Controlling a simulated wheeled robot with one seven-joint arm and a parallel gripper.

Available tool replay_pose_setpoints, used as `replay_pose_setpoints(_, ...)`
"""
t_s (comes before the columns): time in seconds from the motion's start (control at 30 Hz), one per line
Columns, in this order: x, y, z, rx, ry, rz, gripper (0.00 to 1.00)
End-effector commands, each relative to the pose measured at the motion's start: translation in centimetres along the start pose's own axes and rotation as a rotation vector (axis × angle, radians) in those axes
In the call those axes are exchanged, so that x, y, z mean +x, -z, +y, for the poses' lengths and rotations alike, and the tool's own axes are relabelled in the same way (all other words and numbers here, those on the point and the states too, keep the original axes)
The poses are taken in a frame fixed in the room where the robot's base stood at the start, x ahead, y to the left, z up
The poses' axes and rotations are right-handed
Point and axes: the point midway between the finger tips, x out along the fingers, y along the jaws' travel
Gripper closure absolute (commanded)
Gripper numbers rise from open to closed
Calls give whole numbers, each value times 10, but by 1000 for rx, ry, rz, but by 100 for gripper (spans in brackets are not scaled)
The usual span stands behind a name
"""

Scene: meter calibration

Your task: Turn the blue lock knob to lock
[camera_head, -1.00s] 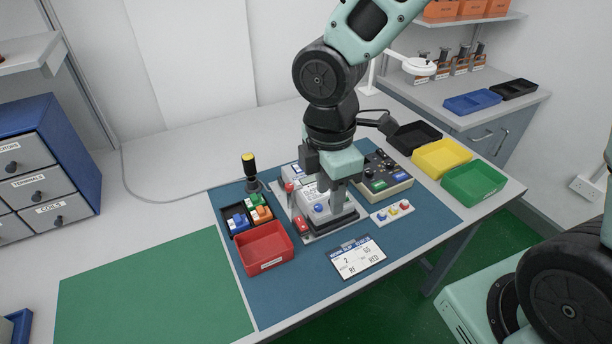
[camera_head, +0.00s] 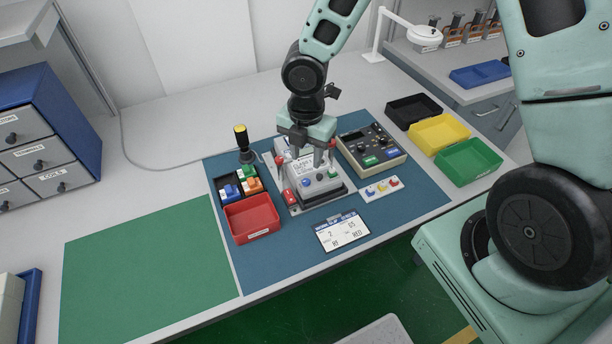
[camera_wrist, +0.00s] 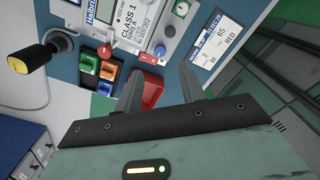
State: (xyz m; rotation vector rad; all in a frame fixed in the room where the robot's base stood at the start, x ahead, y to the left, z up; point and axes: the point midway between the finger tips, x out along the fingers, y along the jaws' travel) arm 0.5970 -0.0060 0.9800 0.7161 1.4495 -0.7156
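The blue lock knob (camera_head: 306,182) is on the sloped front of the grey meter fixture (camera_head: 322,192), left of a green knob (camera_head: 334,172). My gripper (camera_head: 310,160) is above and behind the knob, pointing down over the fixture. In the wrist view its two fingers (camera_wrist: 160,72) stand apart with nothing held between them. The fingers look clear of the knob. Its exact lock position is too small to tell.
A red tray (camera_head: 252,232) and a divided bin of coloured parts (camera_head: 232,200) lie left of the fixture. A control box (camera_head: 372,160) stands right, and a label card (camera_head: 342,233) lies in front. A black post with a yellow top (camera_head: 241,137) rises behind left.

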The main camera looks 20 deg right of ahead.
Motion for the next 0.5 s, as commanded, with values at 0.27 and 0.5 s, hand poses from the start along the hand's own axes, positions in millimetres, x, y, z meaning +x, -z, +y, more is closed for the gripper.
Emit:
replay_pose_setpoints(0.27, 54, 1, 0, -2, 3, 0, 61)
replay_pose_setpoints(0.5, 75, 0, 0, 0, 0, 0, 61)
